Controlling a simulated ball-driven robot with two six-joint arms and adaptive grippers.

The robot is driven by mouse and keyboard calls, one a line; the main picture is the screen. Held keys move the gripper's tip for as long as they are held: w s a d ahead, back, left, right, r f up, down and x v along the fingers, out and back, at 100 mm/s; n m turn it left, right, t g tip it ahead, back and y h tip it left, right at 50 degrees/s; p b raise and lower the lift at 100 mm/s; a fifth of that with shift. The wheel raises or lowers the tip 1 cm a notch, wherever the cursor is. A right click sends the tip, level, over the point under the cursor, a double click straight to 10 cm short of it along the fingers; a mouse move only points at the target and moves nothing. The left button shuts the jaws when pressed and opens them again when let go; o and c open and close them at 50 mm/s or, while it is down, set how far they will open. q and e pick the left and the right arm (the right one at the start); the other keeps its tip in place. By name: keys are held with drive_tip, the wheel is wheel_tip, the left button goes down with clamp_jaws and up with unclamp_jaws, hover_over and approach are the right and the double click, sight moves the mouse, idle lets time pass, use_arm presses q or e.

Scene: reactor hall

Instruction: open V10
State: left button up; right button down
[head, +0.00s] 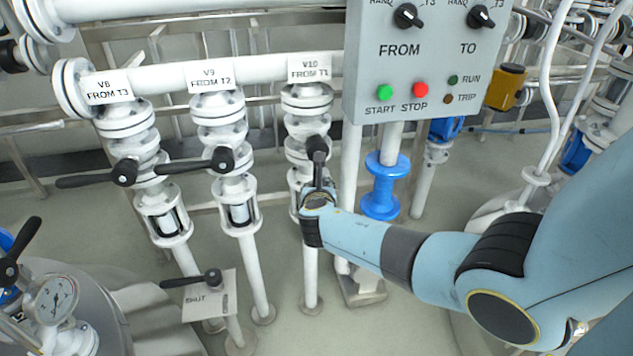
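Valve V10 (306,103) is a white flanged valve on a vertical pipe, under a label reading "V10 FROM T1". Its black lever (318,158) points down from the hub, roughly along the pipe. My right arm comes in from the right, and my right gripper (318,190) is at the lower end of this lever. The gripper and wrist hide the lever's tip and part of the pipe behind. Whether the fingers are closed on the lever cannot be made out. My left gripper is not in view.
Valves V8 (125,120) and V9 (218,110) stand to the left, their levers pointing left across their pipes. A grey control panel (425,60) hangs to the upper right. A "SHUT" tag (209,298) and a gauge (56,299) are at lower left. A blue pipe fitting (381,190) stands behind my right arm.

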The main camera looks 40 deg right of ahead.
drive_tip(key=c, duration=1.2)
unclamp_jaws()
drive_tip(key=shift+s+d+f, duration=0.1)
drive_tip(key=shift+s+f, duration=0.05)
drive_tip(key=shift+s, duration=0.2)
drive_tip(key=shift+o, duration=0.3)
drive_tip(key=shift+w, duration=0.15)
drive_tip(key=v, duration=1.2)
